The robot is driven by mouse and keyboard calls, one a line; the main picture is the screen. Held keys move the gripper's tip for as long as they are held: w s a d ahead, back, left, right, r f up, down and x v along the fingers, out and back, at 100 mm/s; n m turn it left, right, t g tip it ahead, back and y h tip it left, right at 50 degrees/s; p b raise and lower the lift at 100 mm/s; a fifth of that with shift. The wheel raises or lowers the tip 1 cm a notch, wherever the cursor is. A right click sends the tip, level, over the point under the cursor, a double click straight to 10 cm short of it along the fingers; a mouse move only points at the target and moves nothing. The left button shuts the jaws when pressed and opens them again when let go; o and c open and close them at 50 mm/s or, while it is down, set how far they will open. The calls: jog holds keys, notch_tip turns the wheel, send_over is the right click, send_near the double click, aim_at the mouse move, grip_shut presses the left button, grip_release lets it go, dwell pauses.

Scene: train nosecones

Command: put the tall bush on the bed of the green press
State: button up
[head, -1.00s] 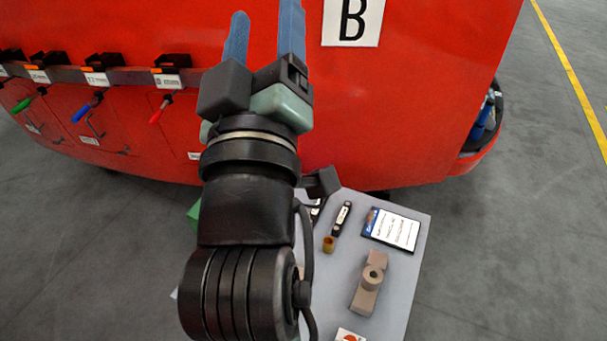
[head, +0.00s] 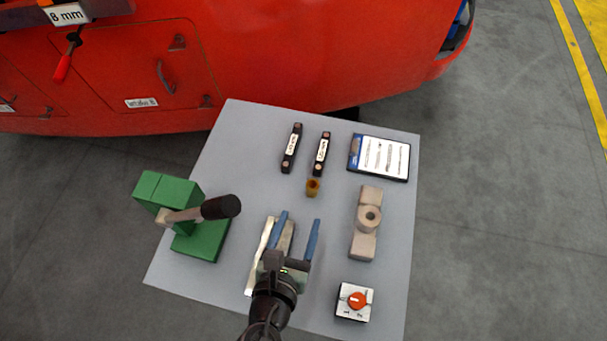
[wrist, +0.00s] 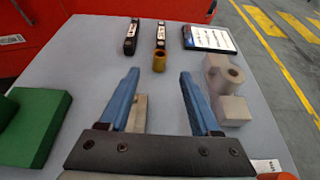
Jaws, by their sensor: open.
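The tall bush, which I take to be the small brass-yellow cylinder (head: 313,188), stands upright on the grey table below two black labelled bars. In the wrist view the bush (wrist: 159,62) lies beyond the fingertips, near the middle between them. The green press (head: 205,240) stands at the table's left, with a black-handled lever over its base; part of its bed is hidden by the lever. Green press parts (wrist: 35,125) also show at the left of the wrist view. My gripper (head: 300,216) is open and empty over the table's front middle, its blue fingers pointing toward the bush, apart from it.
A pale metal piece (head: 258,255) lies partly under my gripper. A red train nosecone stands behind.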

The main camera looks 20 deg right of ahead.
jog(key=shift+w+d+f, duration=0.15)
jog(key=shift+w+f, duration=0.1)
jog(key=shift+f, duration=0.15)
send_near(312, 182)
jog(key=x, duration=0.3)
jog(key=shift+d, duration=0.2)
jog(key=shift+x, duration=2.95)
jog(key=shift+a+r, duration=0.1)
jog(key=shift+a, duration=0.05)
grip_shut()
